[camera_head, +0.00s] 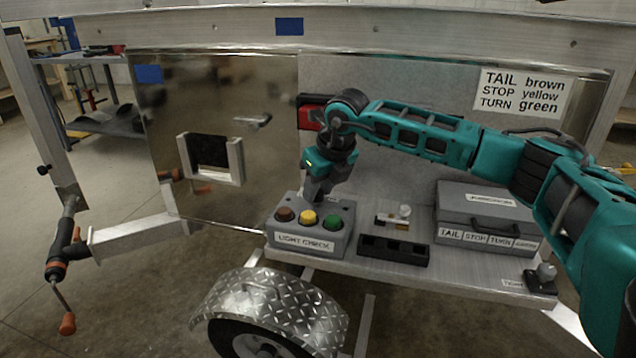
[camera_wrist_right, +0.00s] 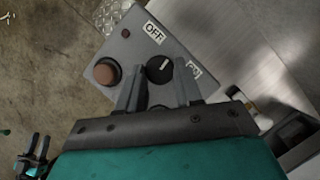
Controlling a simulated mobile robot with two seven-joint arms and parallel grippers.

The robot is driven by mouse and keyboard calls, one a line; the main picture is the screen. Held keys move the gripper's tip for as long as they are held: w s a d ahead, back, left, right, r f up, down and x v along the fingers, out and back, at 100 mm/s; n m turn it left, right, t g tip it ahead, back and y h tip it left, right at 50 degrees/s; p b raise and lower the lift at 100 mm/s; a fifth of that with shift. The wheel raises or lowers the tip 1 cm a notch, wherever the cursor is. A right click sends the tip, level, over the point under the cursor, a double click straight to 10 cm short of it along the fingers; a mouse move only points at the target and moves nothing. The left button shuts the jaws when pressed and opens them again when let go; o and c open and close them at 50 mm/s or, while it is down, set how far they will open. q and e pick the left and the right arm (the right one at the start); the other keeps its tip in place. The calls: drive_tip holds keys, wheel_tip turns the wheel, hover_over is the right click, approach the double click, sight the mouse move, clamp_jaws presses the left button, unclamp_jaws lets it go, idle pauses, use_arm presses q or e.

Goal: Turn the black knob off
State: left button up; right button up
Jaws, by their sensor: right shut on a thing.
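The black knob (camera_wrist_right: 159,69) sits on top of the grey light check box (camera_head: 313,246), near the box's back edge in the head view, where the gripper hides it. In the right wrist view its white pointer mark aims between the OFF label (camera_wrist_right: 153,33) and a second, partly hidden label (camera_wrist_right: 194,72). My right gripper (camera_wrist_right: 158,75) reaches down from above with one finger on each side of the knob and is shut on it. It also shows in the head view (camera_head: 318,192). My left gripper (camera_wrist_right: 39,146) shows small at the lower left of the right wrist view, fingers apart and empty.
Brown, yellow (camera_head: 308,217) and green (camera_head: 332,223) buttons line the box's front. A black slotted block (camera_head: 393,250) and a grey case (camera_head: 487,217) stand to its right on the trailer shelf. The diamond-plate fender (camera_head: 270,300) lies below.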

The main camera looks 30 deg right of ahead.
drive_tip(key=n, duration=0.1)
drive_tip(key=n+y+p, duration=0.1)
drive_tip(key=shift+d+r+n, duration=0.1)
drive_tip(key=shift+d+n, duration=0.1)
drive_tip(key=shift+n, duration=0.2)
drive_tip(key=n+y+p, duration=0.1)
drive_tip(key=n, duration=0.2)
drive_tip(key=shift+w+g+p, duration=0.1)
drive_tip(key=shift+g+p, duration=0.25)
drive_tip(key=shift+g, duration=0.05)
drive_tip(key=shift+d+n+y, duration=0.1)
drive_tip(key=shift+n+y, duration=0.2)
drive_tip(key=shift+n, duration=0.5)
drive_tip(key=shift+p, duration=0.3)
drive_tip(key=o, duration=1)
